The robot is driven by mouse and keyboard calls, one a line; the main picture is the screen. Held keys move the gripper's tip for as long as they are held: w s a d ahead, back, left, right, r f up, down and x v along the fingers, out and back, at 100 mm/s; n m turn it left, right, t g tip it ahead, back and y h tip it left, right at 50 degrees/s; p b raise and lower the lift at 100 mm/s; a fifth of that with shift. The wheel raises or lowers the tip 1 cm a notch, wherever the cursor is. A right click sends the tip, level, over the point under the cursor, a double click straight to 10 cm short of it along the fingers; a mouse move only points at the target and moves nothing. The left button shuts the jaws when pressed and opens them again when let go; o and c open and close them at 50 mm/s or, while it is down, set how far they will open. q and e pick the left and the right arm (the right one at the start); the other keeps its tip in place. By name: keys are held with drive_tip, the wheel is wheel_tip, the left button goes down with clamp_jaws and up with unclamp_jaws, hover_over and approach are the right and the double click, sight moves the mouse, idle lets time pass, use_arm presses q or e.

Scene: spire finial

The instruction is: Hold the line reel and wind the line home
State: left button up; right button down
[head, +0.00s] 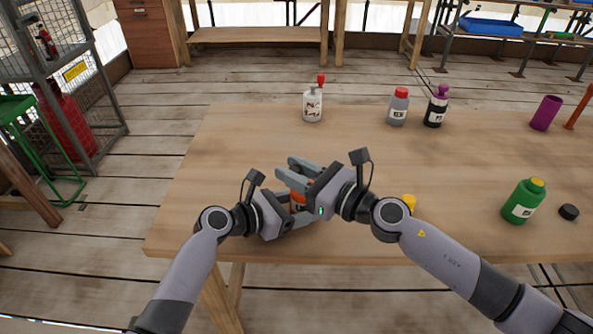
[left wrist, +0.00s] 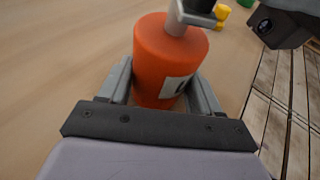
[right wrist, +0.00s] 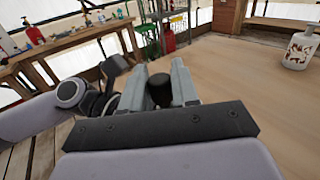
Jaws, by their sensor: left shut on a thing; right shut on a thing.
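An orange cylinder (head: 298,201) with a white label stands at the table's near left part, mostly hidden by my grippers in the head view. It looks more like a bottle than a reel; no line shows. In the left wrist view the orange cylinder (left wrist: 168,62) is between the fingers of my left gripper (head: 298,209), which is shut on its body. My right gripper (head: 299,172) is above and shut on a dark round knob or cap (right wrist: 160,90) at the cylinder's top. Whether the knob is still seated is hidden.
The wooden table (head: 230,150) holds a white bottle (head: 312,105), a grey bottle (head: 397,108) and a black bottle (head: 435,108) at the back. A purple cup (head: 545,113), a green bottle (head: 522,204), a black cap (head: 568,211) and a yellow item (head: 408,201) are to the right.

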drive_tip(key=shift+a+r+m+t+h, duration=0.3)
drive_tip(key=shift+m+t+h, duration=0.1)
drive_tip(key=shift+t, duration=0.2)
drive_tip(key=m+t+h, duration=0.2)
drive_tip(key=h, duration=0.1)
drive_tip(key=w+m+t+h, duration=0.1)
drive_tip(key=m+t+h, duration=0.2)
drive_tip(key=shift+f+m, duration=0.2)
drive_tip(key=shift+m, duration=0.1)
drive_tip(key=shift+w+d+m+t+h, duration=0.1)
drive_tip(key=shift+w+m+t+h, duration=0.15)
drive_tip(key=shift+m+h, duration=0.85)
drive_tip(key=shift+w+m+t+h, duration=0.1)
drive_tip(key=shift+m+t+h, duration=0.35)
drive_tip(key=shift+h, duration=1.05)
drive_tip(key=shift+w+d+m+t+h, duration=0.1)
drive_tip(key=shift+w+m+t+h, duration=0.1)
drive_tip(key=shift+m+h, duration=0.95)
drive_tip(key=shift+h, duration=0.35)
drive_tip(key=c, duration=1)
unclamp_jaws()
drive_tip(key=shift+o, duration=0.2)
drive_tip(key=shift+a, duration=0.1)
drive_tip(key=s, duration=1.2)
drive_tip(key=shift+f, duration=0.15)
